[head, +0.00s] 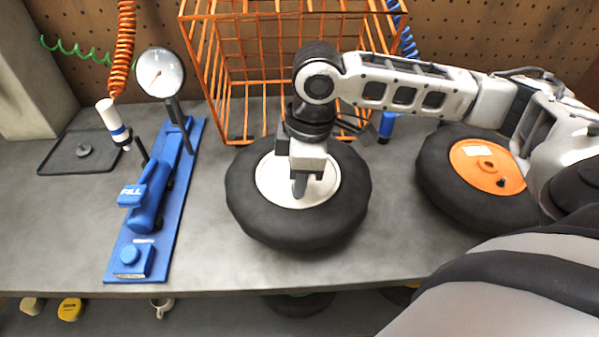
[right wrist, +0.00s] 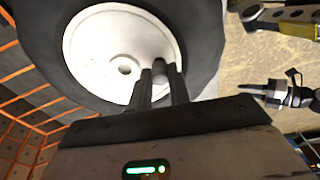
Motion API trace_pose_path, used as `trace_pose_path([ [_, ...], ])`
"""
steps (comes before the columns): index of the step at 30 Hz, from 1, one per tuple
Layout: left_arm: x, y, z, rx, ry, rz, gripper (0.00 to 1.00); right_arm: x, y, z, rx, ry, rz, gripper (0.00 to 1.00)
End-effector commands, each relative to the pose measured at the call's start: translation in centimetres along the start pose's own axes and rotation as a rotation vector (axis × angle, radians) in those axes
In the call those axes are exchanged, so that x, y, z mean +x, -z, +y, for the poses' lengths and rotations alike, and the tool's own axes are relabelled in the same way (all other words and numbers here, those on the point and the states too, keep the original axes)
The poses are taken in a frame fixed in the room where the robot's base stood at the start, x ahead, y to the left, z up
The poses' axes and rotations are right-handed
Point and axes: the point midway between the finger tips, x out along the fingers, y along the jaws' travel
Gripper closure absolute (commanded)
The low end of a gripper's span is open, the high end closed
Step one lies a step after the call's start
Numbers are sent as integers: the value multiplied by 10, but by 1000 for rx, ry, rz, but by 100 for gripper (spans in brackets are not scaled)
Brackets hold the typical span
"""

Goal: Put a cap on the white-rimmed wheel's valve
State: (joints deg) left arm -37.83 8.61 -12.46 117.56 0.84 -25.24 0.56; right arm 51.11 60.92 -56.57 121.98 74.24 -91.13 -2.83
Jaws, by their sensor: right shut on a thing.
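The white-rimmed wheel (head: 341,202) lies flat on the bench in the middle of the head view. Its white hub (right wrist: 100,50) with a centre hole fills the top of the right wrist view. My right gripper (head: 300,188) points down over the near part of the hub. In the right wrist view its fingers are shut on a small grey cylinder (right wrist: 159,67), which looks like a cap. The valve is not seen apart from it, and I cannot tell whether the cylinder touches it. My left gripper is not in view.
An orange-rimmed wheel (head: 485,165) lies to the right. A blue fill stand (head: 170,215) with a round gauge (head: 160,73) stands to the left, beside a dark tray (head: 60,158). An orange wire cage (head: 225,100) stands behind the white-rimmed wheel. Bare bench lies between stand and wheel.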

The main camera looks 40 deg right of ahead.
Motion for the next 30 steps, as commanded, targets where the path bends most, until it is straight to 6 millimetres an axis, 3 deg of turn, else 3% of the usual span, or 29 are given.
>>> trace_pose_path([
  [18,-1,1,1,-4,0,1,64,10,-1,0,0,2,-1,100],
  [19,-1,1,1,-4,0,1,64,10,-1,0,0,1,-1,79],
  [21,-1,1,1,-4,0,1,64,10,-1,0,0,1,0,59],
  [28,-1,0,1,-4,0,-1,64,10,-1,-1,0,2,-1,56],
  [30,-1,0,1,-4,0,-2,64,10,-1,-1,-1,3,-1,43],
])
